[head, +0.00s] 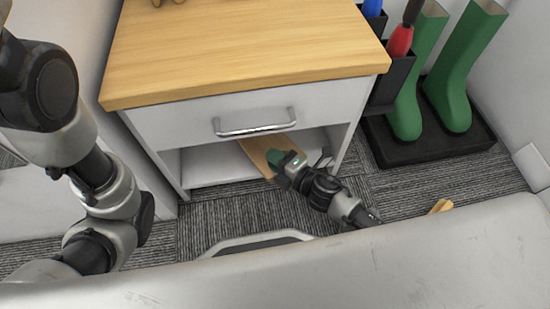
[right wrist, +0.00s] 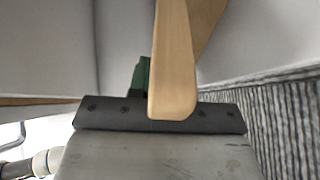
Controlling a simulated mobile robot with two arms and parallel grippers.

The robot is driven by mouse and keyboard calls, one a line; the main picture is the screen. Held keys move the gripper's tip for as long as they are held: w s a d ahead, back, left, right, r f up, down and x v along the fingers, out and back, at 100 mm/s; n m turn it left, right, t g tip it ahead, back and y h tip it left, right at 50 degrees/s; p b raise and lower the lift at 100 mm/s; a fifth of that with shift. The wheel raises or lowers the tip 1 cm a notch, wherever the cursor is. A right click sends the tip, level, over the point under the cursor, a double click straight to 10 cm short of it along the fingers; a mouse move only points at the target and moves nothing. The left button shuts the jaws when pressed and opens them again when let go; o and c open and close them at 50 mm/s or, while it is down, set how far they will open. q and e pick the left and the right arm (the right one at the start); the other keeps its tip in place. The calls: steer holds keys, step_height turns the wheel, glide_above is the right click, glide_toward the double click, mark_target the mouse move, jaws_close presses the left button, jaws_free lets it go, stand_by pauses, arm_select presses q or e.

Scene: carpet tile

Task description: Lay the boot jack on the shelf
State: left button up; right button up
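The boot jack (head: 256,150) is a pale wooden board with a green part near its close end. It reaches into the open space under the drawer, above the white shelf (head: 205,168). I cannot tell whether its far end touches the shelf. My right gripper (head: 284,167) is at the close end of the board and appears shut on it. In the right wrist view the boot jack (right wrist: 174,65) sticks out ahead of the dark gripper mount; the fingertips are hidden. My left arm shows at the left, but its gripper is out of view.
The cabinet's wooden top (head: 245,45) overhangs the drawer, and the drawer's metal handle (head: 255,122) juts out above the opening. Green boots (head: 455,75) stand on a black tray (head: 430,145) at the right. A small wooden piece (head: 440,206) shows at the lower right.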

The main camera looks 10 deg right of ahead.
steer(key=o, duration=0.3)
steer(key=shift+o, duration=0.2)
steer(key=shift+s+r, duration=0.1)
steer(key=shift+r, duration=0.1)
steer(key=p+v, duration=0.4)
steer(key=v, duration=0.7)
steer(key=shift+s+d, duration=0.25)
steer(key=shift+s, duration=0.1)
